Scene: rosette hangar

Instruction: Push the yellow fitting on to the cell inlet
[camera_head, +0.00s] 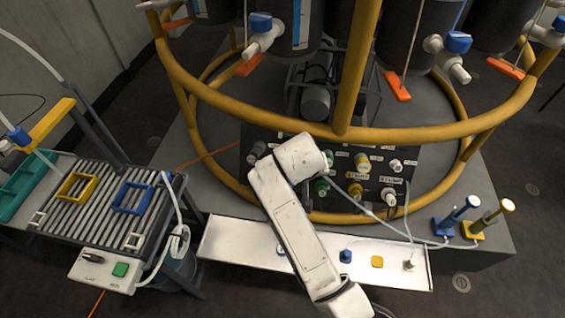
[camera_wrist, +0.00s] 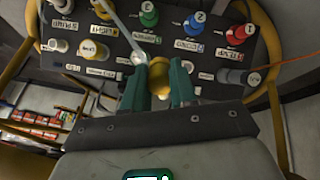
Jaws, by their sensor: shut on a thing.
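My gripper (camera_wrist: 159,76) is shut on the yellow fitting (camera_wrist: 158,73), which sits between its two dark green fingers. A pale tube (camera_wrist: 118,35) leads away from the fitting. Ahead of the fingers is the dark port panel (camera_wrist: 71,29) with coloured and white ports and small labels. A yellow port (camera_wrist: 94,51) is to the left of the fitting in the wrist view. I cannot read which port is the cell inlet, nor tell whether the fitting touches a port. In the head view my white arm hides the fitting.
A yellow rail (camera_head: 440,131) curves above the panel. A white tray (camera_head: 235,243) below it holds a blue fitting (camera_head: 346,256) and other small parts. Blue (camera_head: 452,214) and yellow (camera_head: 490,217) plunger-like devices stand at right. A slatted rack (camera_head: 105,215) is at left.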

